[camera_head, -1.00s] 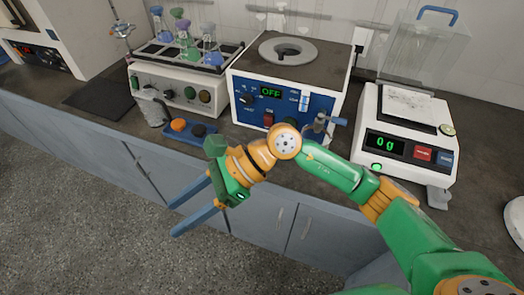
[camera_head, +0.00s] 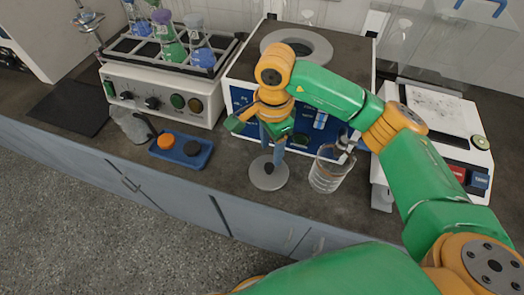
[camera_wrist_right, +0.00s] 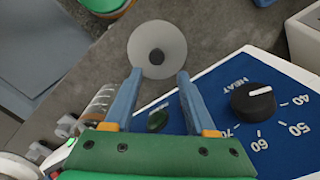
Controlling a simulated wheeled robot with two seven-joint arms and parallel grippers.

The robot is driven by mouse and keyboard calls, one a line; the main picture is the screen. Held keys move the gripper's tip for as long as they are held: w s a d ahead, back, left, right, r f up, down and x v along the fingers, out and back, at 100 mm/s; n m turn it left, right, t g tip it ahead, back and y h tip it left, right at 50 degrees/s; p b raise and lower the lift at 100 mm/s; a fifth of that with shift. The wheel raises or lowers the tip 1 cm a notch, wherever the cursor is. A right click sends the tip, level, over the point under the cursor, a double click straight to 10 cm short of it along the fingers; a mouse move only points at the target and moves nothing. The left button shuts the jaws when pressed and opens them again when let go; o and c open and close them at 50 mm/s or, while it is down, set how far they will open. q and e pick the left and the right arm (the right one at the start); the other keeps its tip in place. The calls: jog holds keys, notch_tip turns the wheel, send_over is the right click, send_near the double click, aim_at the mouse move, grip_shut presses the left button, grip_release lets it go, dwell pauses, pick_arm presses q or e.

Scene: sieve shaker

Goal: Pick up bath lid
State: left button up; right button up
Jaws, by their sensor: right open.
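The bath lid is a flat grey disc (camera_head: 268,180) with a dark knob at its centre. It lies on the counter in front of the blue-fronted water bath (camera_head: 240,98). In the right wrist view the lid (camera_wrist_right: 172,62) is just beyond the fingertips, its knob in line with the gap between them. My right gripper (camera_head: 273,150) points down above the lid, its blue fingers apart and empty. In the wrist view the gripper (camera_wrist_right: 159,75) is also open. I cannot tell the exact height of the fingertips over the knob. My left gripper is not in view.
A glass beaker (camera_head: 326,176) stands close right of the lid, under the bath's tap. A blue tray (camera_head: 182,150) with an orange and a dark stopper is to the left. A shaker with flasks (camera_head: 160,90) is behind it, and a balance (camera_head: 440,120) is at right.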

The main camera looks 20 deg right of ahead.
aim_at(269, 166)
jog(key=f, duration=0.1)
jog(key=s+f+p, duration=0.1)
jog(key=f+p, duration=0.1)
jog(key=shift+s+a+f, duration=0.15)
jog(key=shift+s+a, duration=0.05)
jog(key=shift+a, duration=0.1)
notch_tip(269, 166, down, 3)
jog(key=shift+w+r, duration=0.15)
jog(key=shift+r, duration=0.05)
jog(key=shift+w+f, duration=0.15)
jog(key=shift+f, duration=0.05)
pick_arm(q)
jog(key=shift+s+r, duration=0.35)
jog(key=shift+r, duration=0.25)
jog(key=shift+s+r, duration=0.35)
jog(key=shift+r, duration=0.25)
pick_arm(e)
jog(key=shift+r, duration=0.1)
grip_shut()
